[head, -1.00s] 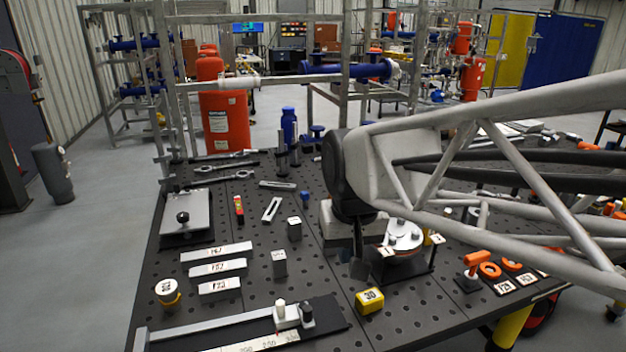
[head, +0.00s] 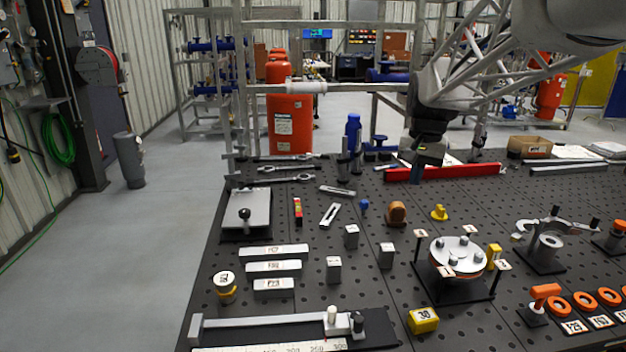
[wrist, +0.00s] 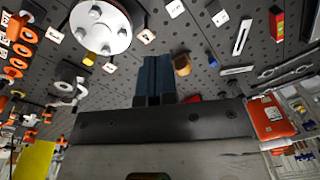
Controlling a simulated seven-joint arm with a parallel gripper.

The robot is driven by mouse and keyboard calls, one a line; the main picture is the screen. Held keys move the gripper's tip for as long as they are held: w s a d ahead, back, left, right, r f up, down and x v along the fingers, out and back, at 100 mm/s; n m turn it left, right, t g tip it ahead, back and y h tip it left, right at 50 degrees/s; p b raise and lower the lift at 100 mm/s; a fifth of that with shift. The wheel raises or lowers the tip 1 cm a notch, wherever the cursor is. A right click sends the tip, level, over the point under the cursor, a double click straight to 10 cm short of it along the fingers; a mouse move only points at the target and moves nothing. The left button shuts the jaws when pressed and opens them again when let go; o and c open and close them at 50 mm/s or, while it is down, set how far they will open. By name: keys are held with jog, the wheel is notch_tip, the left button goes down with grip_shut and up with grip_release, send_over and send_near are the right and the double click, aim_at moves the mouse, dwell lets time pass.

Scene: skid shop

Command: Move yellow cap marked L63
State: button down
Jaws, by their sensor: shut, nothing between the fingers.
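No label reading L63 can be made out. A round yellow cap with a white marked top (head: 225,286) stands at the table's front left; its marking is too small to read surely. A small yellow piece (head: 439,213) sits past the round flange plate (head: 458,255), with no legible mark. A yellow block marked 30 (head: 423,320) lies near the front edge. My gripper (head: 428,158) is shut and empty, over the far part of the table beside a red bar (head: 440,172). Its dark fingers show close together in the wrist view (wrist: 155,65).
The perforated dark table (head: 340,290) carries labelled bars (head: 273,267), a sliding gauge (head: 270,322), small metal blocks (head: 351,236) and a brown rounded piece (head: 397,213). Orange rings (head: 584,302) lie at the right. A blue bottle (head: 353,135) stands at the back.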

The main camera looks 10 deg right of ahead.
jog(key=w+d+f+m, duration=0.2)
jog(key=w+d, duration=0.6)
jog(key=w, duration=0.3)
jog(key=m+g+y, duration=0.1)
jog(key=m, duration=0.3)
send_over(443, 210)
notch_tip(443, 210, down, 10)
jog(key=r, duration=0.1)
jog(key=w+d+f+m+y, duration=0.1)
jog(key=w+d+f, duration=0.3)
jog(key=d+f, duration=0.4)
jog(key=d, duration=0.3)
jog(key=shift+w+f+m+g, duration=0.2)
jog(key=shift+f+m+g, duration=0.1)
jog(key=shift+m, duration=0.1)
jog(key=shift+f, duration=0.1)
jog(key=x, duration=0.9)
jog(key=shift+s+a+f, duration=0.1)
jog(key=shift+a+f, duration=0.1)
jog(key=shift+f, duration=0.15)
jog(key=shift+s+a, duration=0.2)
jog(key=shift+a, duration=0.35)
jog(key=shift+s+a, duration=0.15)
jog(key=shift+a, duration=0.35)
jog(key=shift+s+a, duration=0.4)
jog(key=shift+a, duration=0.45)
